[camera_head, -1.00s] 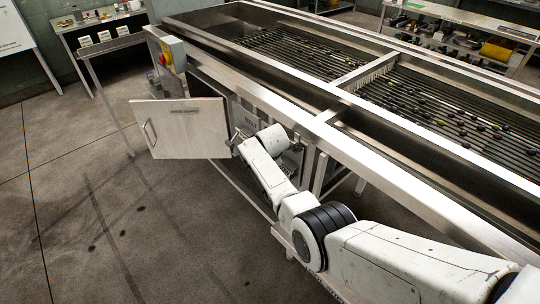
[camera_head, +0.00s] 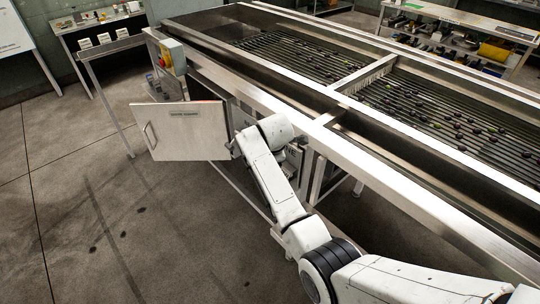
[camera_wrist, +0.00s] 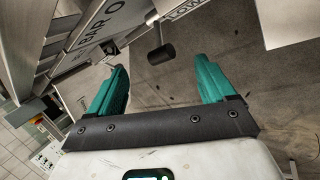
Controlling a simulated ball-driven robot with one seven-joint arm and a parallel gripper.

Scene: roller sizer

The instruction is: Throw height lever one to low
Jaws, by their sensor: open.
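A lever with a black cylindrical knob (camera_wrist: 161,54) on a thin metal rod shows at the top middle of the wrist view. A plate lettered LOW (camera_wrist: 186,9) is just right of the rod. I cannot read a number for this lever. My gripper (camera_wrist: 162,68) is open, with its two green fingers apart. The knob appears in the gap between the fingertips, slightly beyond them, with no visible contact. In the head view my arm hides the gripper and lever beside the machine's open cabinet.
The cabinet door (camera_head: 182,131) stands open on the left. A panel lettered BAR (camera_wrist: 92,45) runs close to the left finger. The roller machine's steel rail (camera_head: 300,112) is above the arm. Open floor (camera_head: 80,210) lies to the left.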

